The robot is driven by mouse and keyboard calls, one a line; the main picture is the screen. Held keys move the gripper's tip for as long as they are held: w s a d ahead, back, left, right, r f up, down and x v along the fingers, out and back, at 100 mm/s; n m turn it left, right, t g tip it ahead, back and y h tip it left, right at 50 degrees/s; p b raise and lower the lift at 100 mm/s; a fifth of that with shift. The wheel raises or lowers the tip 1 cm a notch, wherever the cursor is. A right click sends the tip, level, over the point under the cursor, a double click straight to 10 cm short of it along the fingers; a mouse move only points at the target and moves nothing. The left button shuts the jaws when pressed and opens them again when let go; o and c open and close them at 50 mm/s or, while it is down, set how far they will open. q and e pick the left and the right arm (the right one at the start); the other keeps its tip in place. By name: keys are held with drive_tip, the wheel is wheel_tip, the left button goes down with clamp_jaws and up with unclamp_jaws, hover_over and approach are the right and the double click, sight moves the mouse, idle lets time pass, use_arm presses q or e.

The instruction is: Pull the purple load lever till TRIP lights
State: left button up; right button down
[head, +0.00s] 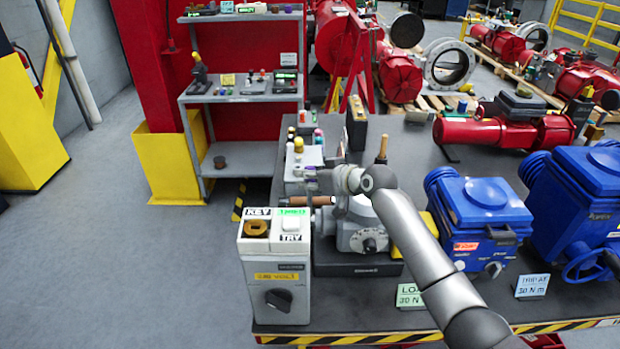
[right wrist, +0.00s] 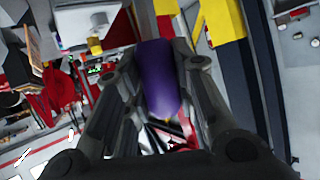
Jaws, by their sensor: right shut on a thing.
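The purple load lever (right wrist: 158,80) stands between the two fingers of my right gripper (right wrist: 156,66) in the right wrist view, and the gripper is shut on it. In the head view my right arm crosses from the lower right, and its grey end (head: 350,180) is over the grey actuator unit (head: 362,226). The fingers and the lever's grip are not clear there. A blue actuator (head: 480,205) with a lit red display (head: 466,246) stands to the right; its text is too small to read. My left gripper is not in view.
A LOAD card (head: 410,295) and a TRIP AT card (head: 531,286) stand near the front edge. A second blue actuator (head: 575,200) is at the right. Small coloured items crowd behind the arm's end.

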drive_tip(key=shift+w+g, duration=0.3)
drive_tip(key=shift+w, duration=0.2)
drive_tip(key=c, duration=1.2)
unclamp_jaws()
drive_tip(key=shift+f, duration=0.15)
drive_tip(key=shift+o, duration=0.2)
drive_tip(key=v, duration=1.2)
drive_tip(key=shift+w+a, duration=0.1)
